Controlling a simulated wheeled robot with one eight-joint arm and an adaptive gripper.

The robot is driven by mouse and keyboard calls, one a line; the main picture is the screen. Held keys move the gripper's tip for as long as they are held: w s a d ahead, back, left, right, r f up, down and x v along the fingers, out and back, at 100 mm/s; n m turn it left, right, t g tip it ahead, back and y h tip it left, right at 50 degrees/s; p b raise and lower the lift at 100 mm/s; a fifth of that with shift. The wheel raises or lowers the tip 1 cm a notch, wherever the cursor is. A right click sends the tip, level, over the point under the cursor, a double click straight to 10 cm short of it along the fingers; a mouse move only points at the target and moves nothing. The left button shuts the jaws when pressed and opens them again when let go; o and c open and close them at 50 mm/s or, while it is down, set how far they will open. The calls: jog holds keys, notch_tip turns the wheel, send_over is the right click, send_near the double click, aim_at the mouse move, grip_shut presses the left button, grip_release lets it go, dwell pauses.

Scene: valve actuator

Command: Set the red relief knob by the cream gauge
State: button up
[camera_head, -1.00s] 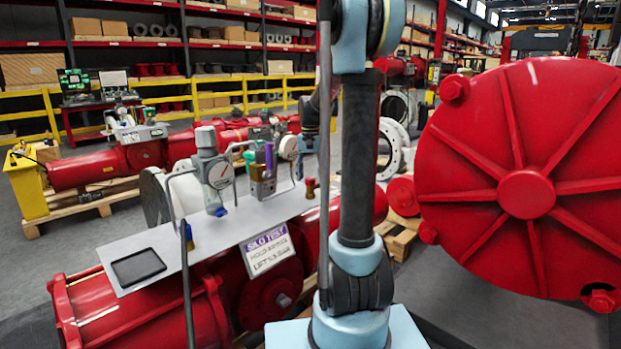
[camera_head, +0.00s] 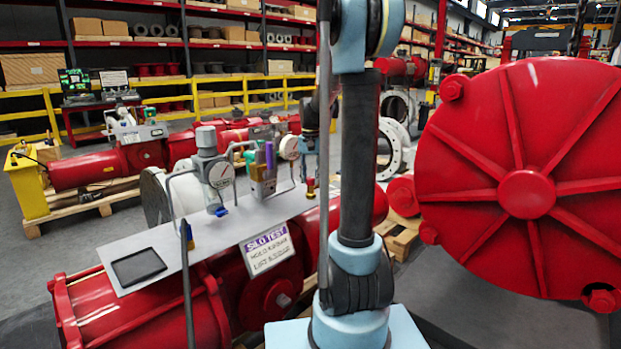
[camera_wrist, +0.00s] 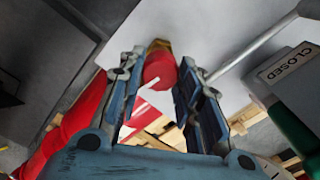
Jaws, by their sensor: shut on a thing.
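The red relief knob (camera_wrist: 160,71) has a brass base and stands at the edge of the pale panel (camera_head: 180,234). In the head view the knob (camera_head: 310,184) is small, just left of my arm column. My gripper (camera_wrist: 158,82) has one finger on each side of the knob in the wrist view and is shut on it. In the head view my gripper (camera_head: 309,152) is just above the knob, partly hidden by my arm. The cream gauge (camera_head: 290,147) is up and left of the knob. Its needle is too small to read.
A green part with a "CLOSED" tag (camera_wrist: 289,63) is close on the wrist view's right. A silo test sign (camera_head: 268,250) hangs at the panel's front.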

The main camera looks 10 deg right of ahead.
aim_at(311, 178)
jog(key=n, duration=0.4)
jog(key=shift+n, duration=1.6)
jog(key=o, duration=1)
jog(key=shift+o, duration=0.2)
notch_tip(311, 178, up, 12)
